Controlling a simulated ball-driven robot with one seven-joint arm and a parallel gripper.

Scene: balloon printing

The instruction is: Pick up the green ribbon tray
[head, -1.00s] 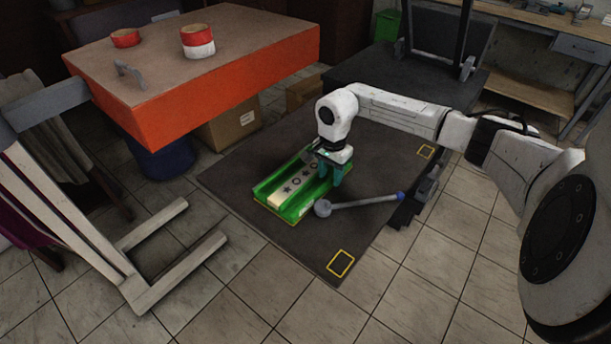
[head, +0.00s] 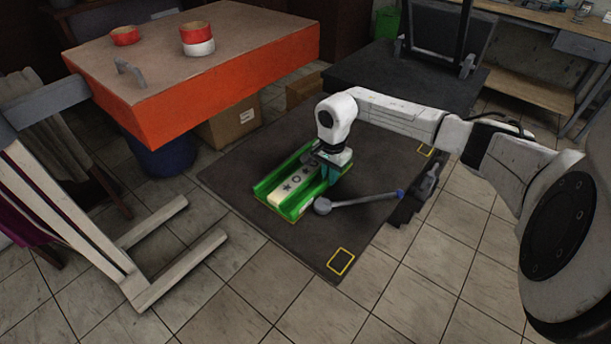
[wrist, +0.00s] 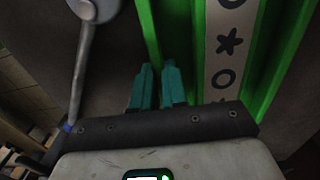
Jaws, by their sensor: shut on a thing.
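The green ribbon tray (head: 292,207) lies on the dark mat, long and open, with raised green side walls and a cream strip (head: 288,188) printed with dark stars and rings. In the wrist view the tray (wrist: 285,70) fills the upper right. My gripper (head: 331,173) is at the tray's right-hand wall, near its far end. In the wrist view its teal fingers (wrist: 157,78) stand one on each side of that wall, shut on it. The exact contact at the fingertips is hard to see.
A grey rod with a round head (head: 322,206) and blue tip lies on the mat (head: 285,243) close to the tray's right. An orange-sided table (head: 240,85) with red rolls stands behind left. A white wooden frame (head: 85,225) stands left. Bare mat lies in front.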

